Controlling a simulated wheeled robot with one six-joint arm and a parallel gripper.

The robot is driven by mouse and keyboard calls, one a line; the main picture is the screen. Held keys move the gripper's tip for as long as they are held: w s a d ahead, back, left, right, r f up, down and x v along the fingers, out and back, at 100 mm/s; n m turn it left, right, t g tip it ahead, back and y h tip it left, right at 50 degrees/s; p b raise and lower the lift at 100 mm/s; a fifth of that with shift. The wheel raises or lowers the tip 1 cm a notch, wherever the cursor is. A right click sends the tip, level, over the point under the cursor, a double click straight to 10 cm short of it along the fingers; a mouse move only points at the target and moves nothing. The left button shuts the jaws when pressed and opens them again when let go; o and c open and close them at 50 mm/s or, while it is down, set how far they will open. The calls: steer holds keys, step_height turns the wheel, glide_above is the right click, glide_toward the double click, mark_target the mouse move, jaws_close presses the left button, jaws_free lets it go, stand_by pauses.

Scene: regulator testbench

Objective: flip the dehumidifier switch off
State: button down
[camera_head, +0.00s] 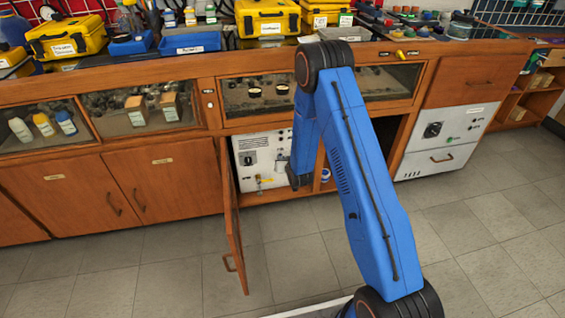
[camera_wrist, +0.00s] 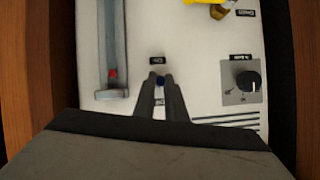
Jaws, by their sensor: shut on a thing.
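A white equipment panel (camera_head: 265,147) sits inside the open cabinet under the bench; its face fills the wrist view (camera_wrist: 195,60). In the head view my arm hides the gripper.
A black rotary knob (camera_wrist: 248,81) is right of the gripper, and a tube with a red bead (camera_wrist: 112,74) is left. A yellow-handled part (camera_wrist: 218,10) is at the top. Wooden cabinet walls flank the panel closely. The open cabinet door (camera_head: 233,215) juts out over clear floor.

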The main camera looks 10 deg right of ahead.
steer(key=shift+w+r+g, duration=0.2)
steer(key=shift+r+g, duration=0.2)
steer(key=shift+g, duration=0.65)
steer(key=shift+w+r+g, duration=0.15)
steer(key=shift+r+g, duration=0.25)
steer(key=shift+g, duration=0.65)
steer(key=c, duration=1.8)
jaws_free()
steer(key=v, duration=1.7)
steer(key=shift+r, duration=0.4)
steer(key=shift+w+a, duration=0.1)
steer(key=shift+w, duration=0.05)
